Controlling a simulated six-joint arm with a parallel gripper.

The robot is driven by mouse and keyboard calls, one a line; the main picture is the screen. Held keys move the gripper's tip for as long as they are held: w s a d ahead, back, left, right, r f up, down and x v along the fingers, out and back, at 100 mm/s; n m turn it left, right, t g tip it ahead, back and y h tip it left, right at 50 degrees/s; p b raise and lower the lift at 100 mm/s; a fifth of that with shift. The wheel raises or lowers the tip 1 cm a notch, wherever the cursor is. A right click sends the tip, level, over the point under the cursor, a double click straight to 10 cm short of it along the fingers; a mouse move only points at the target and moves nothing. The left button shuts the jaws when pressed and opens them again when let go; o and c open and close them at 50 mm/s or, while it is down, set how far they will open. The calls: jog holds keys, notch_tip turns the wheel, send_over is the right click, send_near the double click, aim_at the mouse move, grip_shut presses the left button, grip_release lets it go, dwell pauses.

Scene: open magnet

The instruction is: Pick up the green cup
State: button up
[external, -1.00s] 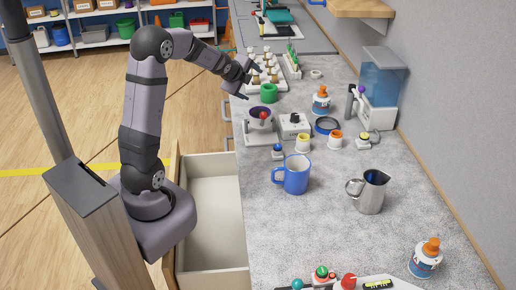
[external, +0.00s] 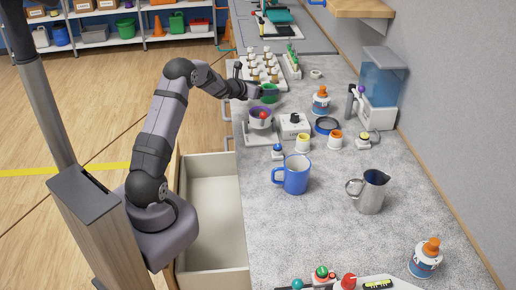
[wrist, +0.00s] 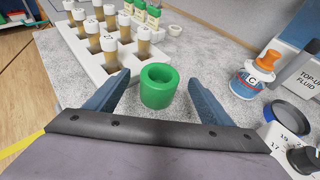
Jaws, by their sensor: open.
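The green cup (wrist: 157,88) stands upright on the grey counter in the wrist view, between and slightly beyond the two fingertips of my gripper (wrist: 158,92). The fingers are apart and no contact with the cup is visible. In the external view the green cup (external: 268,94) is on the counter near its left edge. My gripper (external: 256,88) is low beside it and partly covers its left side.
A white rack (wrist: 115,50) of capped vials stands behind and left of the cup. A bottle with an orange cap (wrist: 256,72) is to the right. An open drawer (external: 215,228) is below.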

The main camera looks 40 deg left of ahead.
aim_at(271, 87)
jog(key=shift+p+x, duration=1.05)
jog(key=shift+x, duration=1.3)
jog(key=c, duration=1.3)
